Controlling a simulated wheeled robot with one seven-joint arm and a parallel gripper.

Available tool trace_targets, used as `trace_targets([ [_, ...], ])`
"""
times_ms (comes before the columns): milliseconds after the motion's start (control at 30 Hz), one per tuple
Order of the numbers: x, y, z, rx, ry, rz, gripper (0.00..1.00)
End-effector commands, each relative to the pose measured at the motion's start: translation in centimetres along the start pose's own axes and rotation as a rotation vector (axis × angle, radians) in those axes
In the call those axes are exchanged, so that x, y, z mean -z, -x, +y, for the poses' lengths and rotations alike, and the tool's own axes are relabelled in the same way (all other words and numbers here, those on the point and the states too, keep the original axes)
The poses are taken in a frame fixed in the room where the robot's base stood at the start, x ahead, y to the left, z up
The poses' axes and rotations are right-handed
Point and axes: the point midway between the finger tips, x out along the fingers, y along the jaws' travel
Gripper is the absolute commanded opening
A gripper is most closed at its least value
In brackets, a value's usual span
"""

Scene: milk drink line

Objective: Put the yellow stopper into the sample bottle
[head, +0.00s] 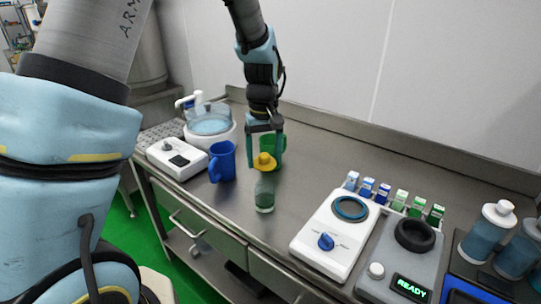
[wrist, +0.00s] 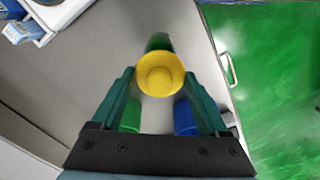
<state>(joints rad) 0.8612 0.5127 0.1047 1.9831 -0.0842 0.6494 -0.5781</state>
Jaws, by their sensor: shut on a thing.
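The yellow stopper (head: 264,161) is between the fingers of my gripper (head: 264,150), which is shut on it. The wrist view shows the stopper (wrist: 160,74) between the two green fingertips (wrist: 158,80). The sample bottle (head: 264,194) is a clear green-tinted bottle standing upright on the steel counter, directly below the stopper in the head view. In the wrist view part of the bottle (wrist: 159,42) shows past the stopper's upper edge.
A blue mug (head: 222,163) stands close left of the bottle, and a green mug (head: 280,147) is partly hidden behind my gripper. A white device with a dial (head: 325,241) stands to the right, near several small cartons (head: 383,192). The counter's front edge is near the bottle.

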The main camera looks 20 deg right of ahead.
Motion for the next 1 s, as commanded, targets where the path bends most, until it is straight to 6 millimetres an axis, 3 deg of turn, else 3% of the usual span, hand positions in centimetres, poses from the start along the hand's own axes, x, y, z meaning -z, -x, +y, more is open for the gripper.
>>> trace_targets([
  [600, -0.1, -5.4, 0.0, 0.000, 0.000, -0.001, 0.09],
  [1000, 0.0, -5.8, 0.0, 0.000, 0.000, 0.000, 0.09],
])
